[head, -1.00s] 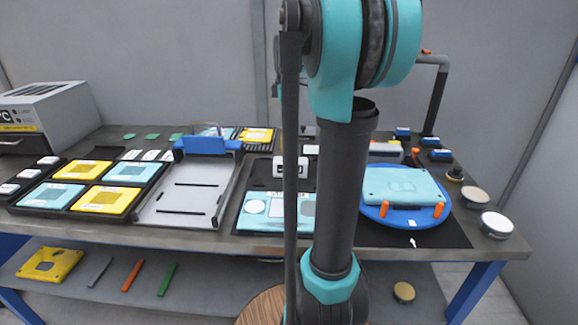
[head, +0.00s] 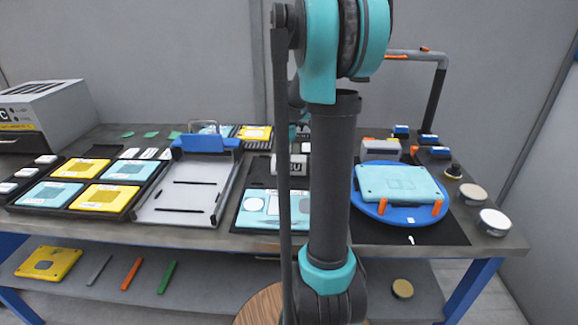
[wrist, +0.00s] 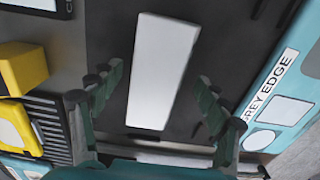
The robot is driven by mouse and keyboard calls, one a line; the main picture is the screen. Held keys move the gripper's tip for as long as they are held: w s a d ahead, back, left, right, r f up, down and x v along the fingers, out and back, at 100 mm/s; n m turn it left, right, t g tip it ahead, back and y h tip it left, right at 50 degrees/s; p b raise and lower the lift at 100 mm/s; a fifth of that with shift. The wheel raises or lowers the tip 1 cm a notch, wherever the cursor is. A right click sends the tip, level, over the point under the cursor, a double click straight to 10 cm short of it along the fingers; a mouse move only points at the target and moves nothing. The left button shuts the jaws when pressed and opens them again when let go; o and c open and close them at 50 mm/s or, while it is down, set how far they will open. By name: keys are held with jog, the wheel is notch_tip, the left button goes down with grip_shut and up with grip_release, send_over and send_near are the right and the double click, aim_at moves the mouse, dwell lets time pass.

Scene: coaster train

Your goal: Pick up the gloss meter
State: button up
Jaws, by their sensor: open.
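The gloss meter appears to be the small pale grey-white block with dark lettering (head: 298,171) on the dark mat at the table's middle. My arm partly hides it in the head view. In the wrist view a long pale block (wrist: 162,70), seemingly the same meter from above, lies between my fingers. My gripper (wrist: 160,82) is open, with one finger on each side of the block and visible gaps to it. In the head view my gripper is mostly hidden behind my arm.
A teal and white card (head: 262,208) lies in front of the meter. A grey tray with a blue clamp (head: 205,145) stands to the left. A blue turntable (head: 368,210) with a teal panel (head: 395,183) is at right.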

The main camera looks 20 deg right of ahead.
jog(key=shift+f, duration=0.35)
jog(key=shift+c, duration=0.4)
jog(key=c, duration=1.4)
jog(key=shift+c, duration=0.4)
jog(key=shift+r, duration=0.15)
